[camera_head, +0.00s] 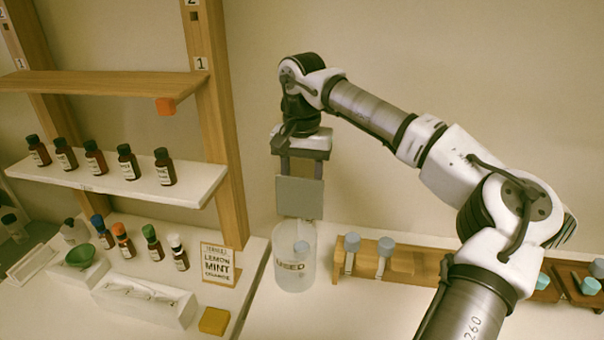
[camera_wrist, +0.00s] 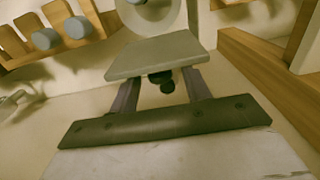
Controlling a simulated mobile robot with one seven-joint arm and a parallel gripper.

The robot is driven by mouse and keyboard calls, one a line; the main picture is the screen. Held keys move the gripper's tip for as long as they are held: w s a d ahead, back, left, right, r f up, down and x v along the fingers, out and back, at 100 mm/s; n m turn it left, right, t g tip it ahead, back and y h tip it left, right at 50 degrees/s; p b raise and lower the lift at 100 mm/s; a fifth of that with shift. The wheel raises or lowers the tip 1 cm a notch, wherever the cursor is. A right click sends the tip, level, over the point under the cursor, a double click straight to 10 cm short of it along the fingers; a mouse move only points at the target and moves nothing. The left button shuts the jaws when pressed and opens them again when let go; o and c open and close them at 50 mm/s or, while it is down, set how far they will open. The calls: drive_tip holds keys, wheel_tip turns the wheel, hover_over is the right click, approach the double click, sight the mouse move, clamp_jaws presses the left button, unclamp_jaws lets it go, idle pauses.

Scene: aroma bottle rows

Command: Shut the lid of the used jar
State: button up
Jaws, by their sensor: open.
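The used jar (camera_head: 292,268) is a clear, pale cylinder with "USED" on its front. It stands on the counter to the right of the shelf post, and a small grey-blue piece shows inside. Its lid (camera_head: 300,197) is a flat grey plate standing steeply raised above the jar's mouth. In the wrist view the lid (camera_wrist: 160,55) lies just beyond my fingers, with the jar's round mouth (camera_wrist: 150,14) past it. My gripper (camera_head: 302,172) is open and points down at the lid. A dark round piece shows between the fingers in the wrist view; contact with the lid is unclear.
A wooden rack (camera_head: 372,262) with grey-capped pieces stands right of the jar. A wooden shelf post (camera_head: 220,130), a lemon mint card (camera_head: 218,264) and a yellow block (camera_head: 214,321) are on the left. Several brown bottles stand on the white shelf (camera_head: 120,182). Counter in front of the rack is clear.

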clamp_jaws()
idle(0.3)
